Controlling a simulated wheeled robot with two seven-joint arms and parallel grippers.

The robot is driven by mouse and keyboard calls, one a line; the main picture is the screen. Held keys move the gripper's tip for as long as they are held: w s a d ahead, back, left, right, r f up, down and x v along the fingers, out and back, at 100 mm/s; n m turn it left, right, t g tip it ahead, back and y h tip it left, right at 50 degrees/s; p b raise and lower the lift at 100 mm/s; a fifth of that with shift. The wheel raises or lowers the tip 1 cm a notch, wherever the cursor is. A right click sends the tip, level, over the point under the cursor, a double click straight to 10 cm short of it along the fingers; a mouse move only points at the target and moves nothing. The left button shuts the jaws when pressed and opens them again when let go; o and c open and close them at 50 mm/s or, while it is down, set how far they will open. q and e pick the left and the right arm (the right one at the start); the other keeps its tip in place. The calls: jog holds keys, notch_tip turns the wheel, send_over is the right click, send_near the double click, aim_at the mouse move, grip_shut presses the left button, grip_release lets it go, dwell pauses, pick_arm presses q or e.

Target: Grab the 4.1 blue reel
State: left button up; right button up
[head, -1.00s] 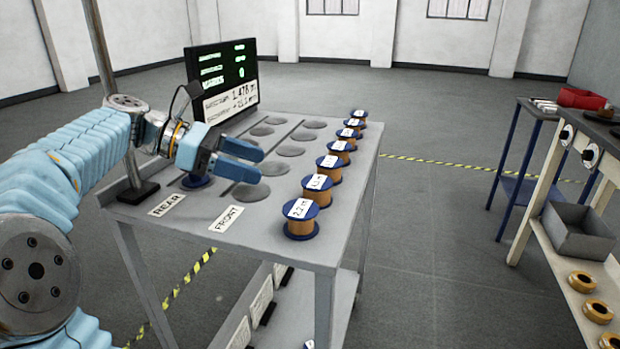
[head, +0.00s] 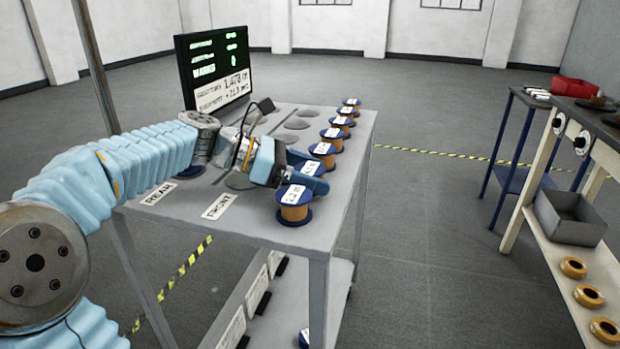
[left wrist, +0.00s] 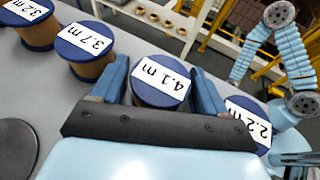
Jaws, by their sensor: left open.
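The 4.1 m blue reel (left wrist: 160,82) has a blue top flange with a white label. It stands upright between the two fingers of my open left gripper (left wrist: 160,88) in the left wrist view. In the head view, this reel (head: 312,168) is second from the near end of the row and partly hidden by my left gripper (head: 306,178). The fingers reach along both its sides; I cannot tell whether they touch it. My right gripper is not seen.
The 2.2 m reel (head: 294,206) stands close on the near side, by one finger. The 3.7 m reel (left wrist: 85,50) and 3.2 m reel (left wrist: 32,22) stand on the other side. A monitor (head: 212,68) stands at the back left of the grey table (head: 255,220).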

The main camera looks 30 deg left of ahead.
pick_arm(q)
jog(key=shift+c, duration=0.5)
jog(key=c, duration=0.7)
jog(key=shift+o, duration=0.2)
jog(key=shift+r, duration=0.1)
